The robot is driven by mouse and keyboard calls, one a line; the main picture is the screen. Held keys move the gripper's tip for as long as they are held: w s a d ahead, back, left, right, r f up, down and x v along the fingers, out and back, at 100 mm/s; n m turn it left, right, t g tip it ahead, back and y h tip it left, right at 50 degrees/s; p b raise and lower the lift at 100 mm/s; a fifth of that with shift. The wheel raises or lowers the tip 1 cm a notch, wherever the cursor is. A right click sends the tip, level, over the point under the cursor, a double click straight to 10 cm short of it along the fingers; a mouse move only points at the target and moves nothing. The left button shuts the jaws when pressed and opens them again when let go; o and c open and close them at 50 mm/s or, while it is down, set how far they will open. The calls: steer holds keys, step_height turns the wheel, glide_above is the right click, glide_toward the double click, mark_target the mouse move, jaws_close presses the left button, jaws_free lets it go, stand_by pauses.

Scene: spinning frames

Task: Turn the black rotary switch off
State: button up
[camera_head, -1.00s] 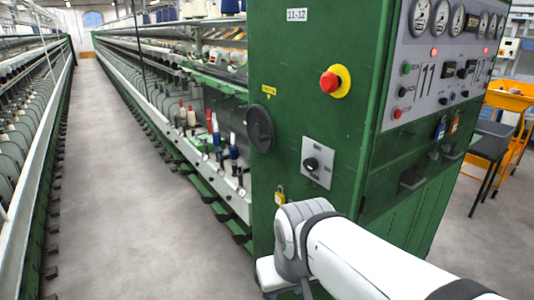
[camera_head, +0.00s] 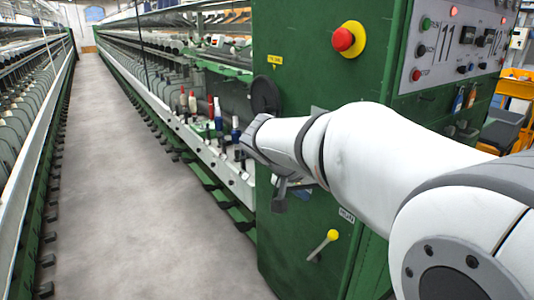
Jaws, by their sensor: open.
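The black rotary switch is hidden behind my arm in the head view. Only a sliver of what looks like its grey plate (camera_head: 318,110) shows above the arm, on the green cabinet's (camera_head: 300,70) end face. My gripper (camera_head: 280,196) is partly in view at the arm's end, in front of the cabinet's left edge, below and left of that plate. It is open, with nothing seen in it. I cannot tell whether it touches the cabinet, nor which way the switch points.
A red button on a yellow disc (camera_head: 345,40) sits above my arm. A black handwheel (camera_head: 265,96) is by the cabinet's left edge. A yellow-knobbed lever (camera_head: 331,236) sticks out below. The aisle floor (camera_head: 120,200) at left is clear.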

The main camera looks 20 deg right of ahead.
steer(key=w+r+m+t+h+b, duration=0.3)
steer(key=w+m+h+b, duration=0.6)
steer(key=w, duration=1)
steer(key=p+x, duration=0.1)
steer(key=x, duration=0.7)
steer(key=shift+d+m+h+p, duration=0.25)
steer(key=shift+m+h+p, duration=0.05)
steer(key=shift+p, duration=0.05)
steer(key=shift+s+r, duration=0.1)
steer(key=shift+c, duration=0.4)
steer(key=c, duration=0.9)
